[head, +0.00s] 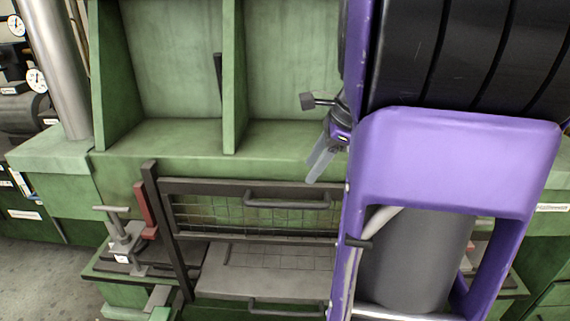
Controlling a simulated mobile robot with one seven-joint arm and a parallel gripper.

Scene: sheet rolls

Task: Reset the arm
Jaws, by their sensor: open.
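My gripper (321,162) shows near the middle of the head view, its pale grey fingers pointing down and slightly left. It is open and I see nothing held in it.
The guard has a dark handle (287,201), with a grey plate (255,272) below it. A small vise-like fixture (120,238) stands at left. A metal column (57,65) rises at upper left. The green bays (180,60) look empty. Grey floor shows at lower left.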

